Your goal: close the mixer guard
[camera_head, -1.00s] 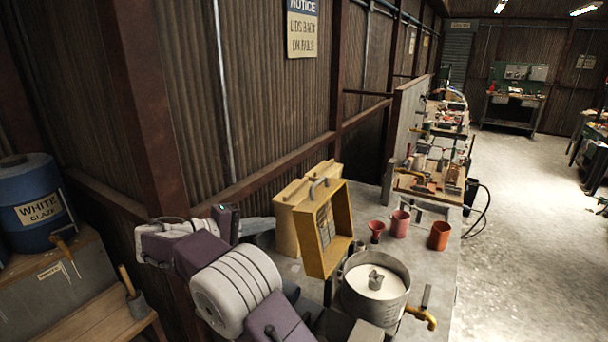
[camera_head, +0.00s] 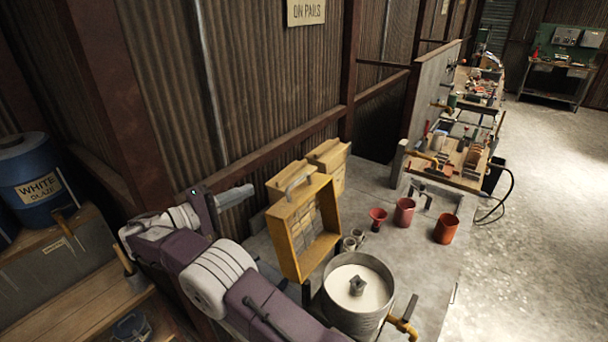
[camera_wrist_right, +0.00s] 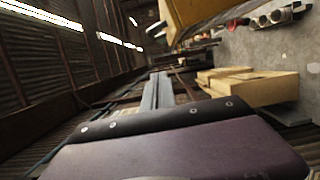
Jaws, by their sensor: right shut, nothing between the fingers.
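The mixer guard (camera_head: 292,237) is a yellow frame with a mesh panel and a grey handle on top. It stands raised, slightly tilted, behind and left of the mixer tub (camera_head: 386,310), a round grey vessel of white liquid with a small block in the middle. My right gripper (camera_head: 240,195) is shut and empty, left of the guard and level with its handle, apart from it. In the right wrist view the shut fingers (camera_wrist_right: 158,90) point ahead, and a yellow part, probably the guard (camera_wrist_right: 200,14), shows close at the top. My left gripper is not in view.
Yellow boxes (camera_head: 328,160) stand behind the guard, near the corrugated wall. Red and orange cups (camera_head: 404,212) stand on the grey bench (camera_head: 388,180) to the right. A blue drum (camera_head: 35,190) is at far left.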

